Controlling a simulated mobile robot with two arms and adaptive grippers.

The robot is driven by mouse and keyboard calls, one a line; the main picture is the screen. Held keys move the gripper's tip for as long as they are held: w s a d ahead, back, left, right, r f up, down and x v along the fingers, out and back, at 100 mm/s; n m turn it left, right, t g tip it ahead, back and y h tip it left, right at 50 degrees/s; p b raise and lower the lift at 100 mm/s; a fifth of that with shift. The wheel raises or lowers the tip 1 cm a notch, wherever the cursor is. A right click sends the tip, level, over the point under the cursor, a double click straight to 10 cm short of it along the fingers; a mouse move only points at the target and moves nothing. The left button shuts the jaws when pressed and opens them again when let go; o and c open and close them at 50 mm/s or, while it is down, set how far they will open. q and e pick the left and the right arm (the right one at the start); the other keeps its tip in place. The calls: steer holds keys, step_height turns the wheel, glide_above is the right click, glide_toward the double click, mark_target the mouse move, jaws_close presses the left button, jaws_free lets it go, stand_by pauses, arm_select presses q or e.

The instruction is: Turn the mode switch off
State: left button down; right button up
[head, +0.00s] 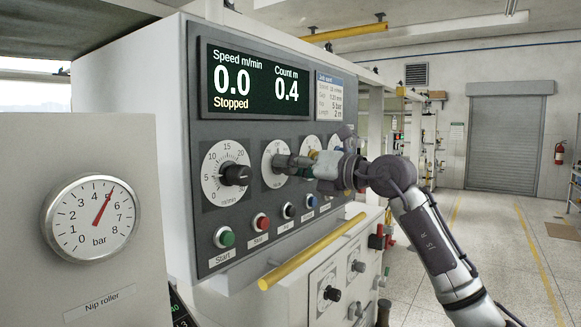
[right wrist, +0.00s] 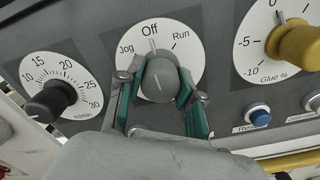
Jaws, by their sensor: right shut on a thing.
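The mode switch is a grey knob (right wrist: 160,80) on a white dial marked Jog, Off and Run, in the middle of the right wrist view. A light line at the knob's top edge lies just under the word Off, and the knob appears to face it. My right gripper (right wrist: 157,92) has its green-padded fingers on both sides of the knob and is shut on it. My left gripper is out of view.
A black speed knob (head: 235,175) is left of the switch, and a yellow glue knob (right wrist: 298,46) is right of it. Push buttons (head: 261,222) and a yellow bar (head: 313,252) lie below. The display (head: 256,83) reads 0.0, Stopped. A pressure gauge (head: 93,217) stands at left.

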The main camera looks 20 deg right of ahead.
steer(key=shift+r+m, duration=0.1)
steer(key=shift+m, duration=0.2)
steer(key=o, duration=1.2)
steer(key=shift+d, duration=0.1)
steer(key=v, duration=1.2)
